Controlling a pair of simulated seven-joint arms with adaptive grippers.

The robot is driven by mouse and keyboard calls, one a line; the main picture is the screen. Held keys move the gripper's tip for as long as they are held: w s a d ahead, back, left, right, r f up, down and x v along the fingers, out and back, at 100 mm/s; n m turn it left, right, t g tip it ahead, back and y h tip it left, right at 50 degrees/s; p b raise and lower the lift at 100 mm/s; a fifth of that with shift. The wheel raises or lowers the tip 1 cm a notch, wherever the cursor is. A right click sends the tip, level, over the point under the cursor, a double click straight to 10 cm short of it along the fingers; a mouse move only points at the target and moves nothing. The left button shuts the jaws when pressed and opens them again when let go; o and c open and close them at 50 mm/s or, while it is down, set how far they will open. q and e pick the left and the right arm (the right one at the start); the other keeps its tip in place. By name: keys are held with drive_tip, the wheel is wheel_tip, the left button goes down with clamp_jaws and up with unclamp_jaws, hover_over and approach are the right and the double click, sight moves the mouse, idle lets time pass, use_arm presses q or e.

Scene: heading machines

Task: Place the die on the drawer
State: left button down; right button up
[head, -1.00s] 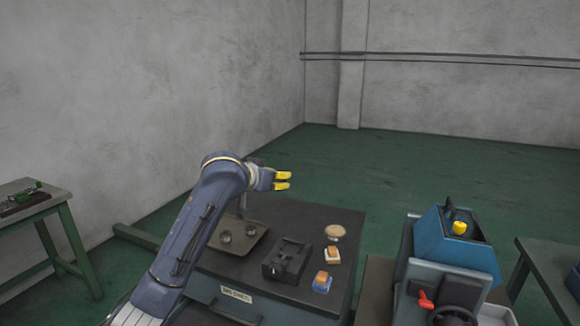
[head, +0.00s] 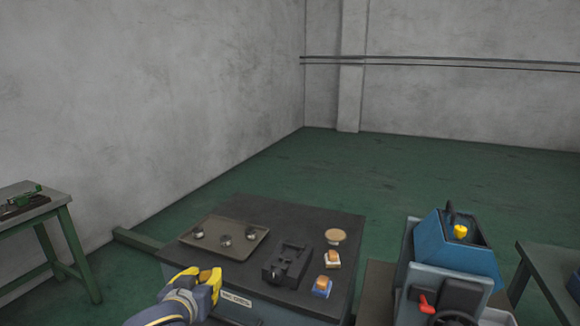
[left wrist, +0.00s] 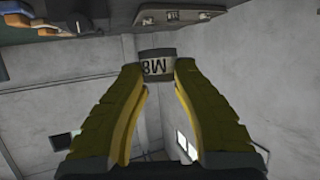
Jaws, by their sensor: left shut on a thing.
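My left gripper (head: 205,277) is at the front left of the dark cabinet top (head: 325,220), low beside its front edge. In the left wrist view its yellow fingertips (left wrist: 157,70) are shut on a small grey metal die (left wrist: 157,53). The die has a pale band with "M8" on it, upside down in that view. In the head view the held die cannot be made out. The drawer front (head: 275,311) with a white label (head: 237,299) is below the cabinet top, partly hidden by the gripper. My right gripper is not in view.
A tray (head: 228,222) with several small metal dies lies on the cabinet top. A blue machine (head: 455,245) stands farther right.

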use_arm(q)
drive_tip(key=shift+s+f, duration=0.35)
drive_tip(key=shift+f, duration=0.4)
drive_tip(key=shift+s+f, duration=0.3)
drive_tip(key=shift+f, duration=0.5)
drive_tip(key=shift+s+f, duration=0.35)
drive_tip(key=shift+f, duration=0.4)
drive_tip(key=shift+a, duration=0.1)
